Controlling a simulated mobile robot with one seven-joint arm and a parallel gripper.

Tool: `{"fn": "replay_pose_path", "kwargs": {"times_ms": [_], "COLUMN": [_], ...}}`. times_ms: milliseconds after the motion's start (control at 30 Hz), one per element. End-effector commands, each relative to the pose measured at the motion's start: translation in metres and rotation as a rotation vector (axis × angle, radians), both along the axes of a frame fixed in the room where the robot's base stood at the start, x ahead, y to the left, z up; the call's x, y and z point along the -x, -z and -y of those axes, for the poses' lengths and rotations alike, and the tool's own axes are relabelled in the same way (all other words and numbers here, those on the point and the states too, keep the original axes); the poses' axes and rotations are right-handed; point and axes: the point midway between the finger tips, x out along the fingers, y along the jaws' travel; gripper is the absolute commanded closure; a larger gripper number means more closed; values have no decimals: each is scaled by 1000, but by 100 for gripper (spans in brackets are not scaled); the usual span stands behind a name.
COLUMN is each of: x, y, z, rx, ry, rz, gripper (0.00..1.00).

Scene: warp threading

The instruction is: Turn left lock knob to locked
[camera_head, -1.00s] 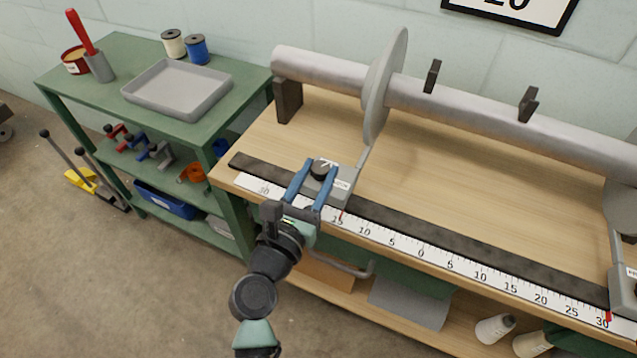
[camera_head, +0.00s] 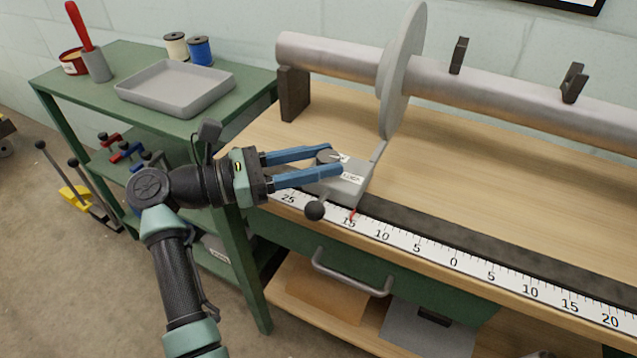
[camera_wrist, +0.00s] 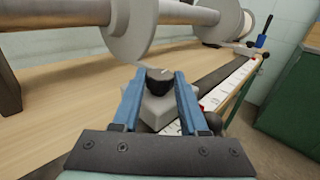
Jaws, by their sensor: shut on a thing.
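The left lock knob is a dark round knob (camera_head: 326,156) with a pale pointer mark, on top of a grey carriage block (camera_head: 349,187). It also shows in the wrist view (camera_wrist: 159,80). My gripper (camera_head: 333,160) reaches in from the left, its two blue fingers on either side of the knob and closed on it. In the wrist view my gripper (camera_wrist: 159,84) has the knob between the fingertips. The block sits on a dark rail beside a white scale (camera_head: 400,240), with a red pointer near 15. The label on the block is too small to read surely.
A black ball handle (camera_head: 314,211) sticks out in front of the block. A grey disc (camera_head: 402,70) on a metal roller (camera_head: 330,55) stands behind it. A green shelf with a grey tray (camera_head: 176,87) is at the left. A drawer handle (camera_head: 350,272) lies below the table edge.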

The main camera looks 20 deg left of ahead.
Motion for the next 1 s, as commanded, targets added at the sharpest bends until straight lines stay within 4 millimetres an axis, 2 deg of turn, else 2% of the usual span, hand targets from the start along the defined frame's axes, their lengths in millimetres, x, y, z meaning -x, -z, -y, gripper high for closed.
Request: {"fn": "replay_pose_path", "kwargs": {"times_ms": [33, 400, 967, 1000], "x": [-1, -2, -3, -3], "y": [8, 4, 2, 2], "z": [-1, 0, 2, 2], "rx": [-2, 1, 1, 1], "ry": [29, 175, 207, 207], "rz": [1, -2, -5, -5], "gripper": [100, 100, 100, 55]}}
